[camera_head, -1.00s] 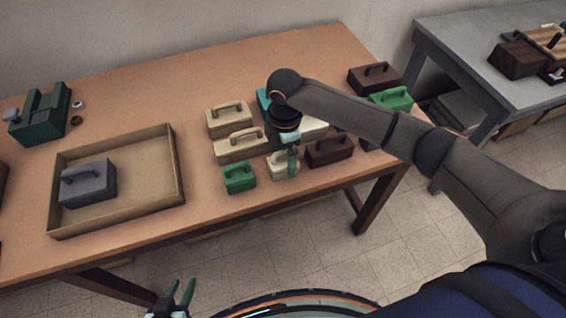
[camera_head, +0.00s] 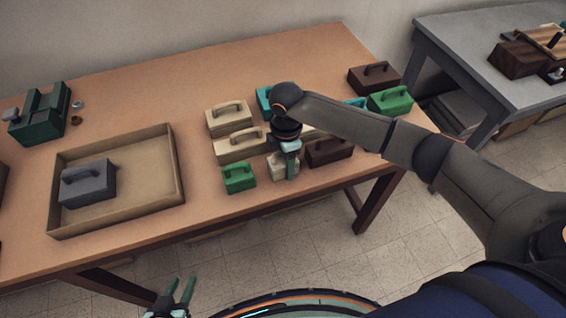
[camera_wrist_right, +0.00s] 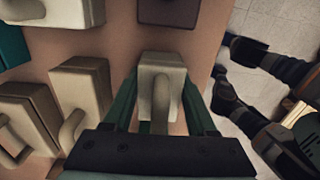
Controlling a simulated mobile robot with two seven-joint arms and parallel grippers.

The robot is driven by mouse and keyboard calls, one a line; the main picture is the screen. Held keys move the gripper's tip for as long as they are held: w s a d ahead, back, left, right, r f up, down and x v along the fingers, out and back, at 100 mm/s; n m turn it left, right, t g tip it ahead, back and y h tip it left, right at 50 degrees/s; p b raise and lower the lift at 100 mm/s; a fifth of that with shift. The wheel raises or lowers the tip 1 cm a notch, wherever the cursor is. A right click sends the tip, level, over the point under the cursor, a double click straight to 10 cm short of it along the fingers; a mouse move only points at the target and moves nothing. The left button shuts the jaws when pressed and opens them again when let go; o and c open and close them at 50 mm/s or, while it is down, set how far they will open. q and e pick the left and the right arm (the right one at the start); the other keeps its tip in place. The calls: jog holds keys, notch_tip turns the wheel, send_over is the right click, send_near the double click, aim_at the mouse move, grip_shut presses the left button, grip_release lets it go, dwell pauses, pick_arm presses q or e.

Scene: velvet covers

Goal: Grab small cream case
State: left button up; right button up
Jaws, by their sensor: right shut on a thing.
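The small cream case (camera_head: 278,168) stands near the front edge of the wooden table, between a small green case and a dark brown case. My right gripper (camera_head: 291,168) is over it from above and partly hides it. In the right wrist view the small cream case (camera_wrist_right: 160,78) sits between the fingers of the right gripper (camera_wrist_right: 160,112), which is shut on its handle. The case looks to be still on the table. My left gripper (camera_head: 176,292) is at the bottom of the head view, fingers apart, empty, in front of the table.
A small green case (camera_head: 239,178) and a brown case (camera_head: 328,152) stand close on either side. Larger cream cases (camera_head: 229,117) are behind. A shallow tray (camera_head: 183,165) at left holds a grey case (camera_head: 88,184). Table between tray and cases is clear.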

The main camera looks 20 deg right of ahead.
jog(key=c, duration=0.5)
jog(key=shift+r, duration=0.15)
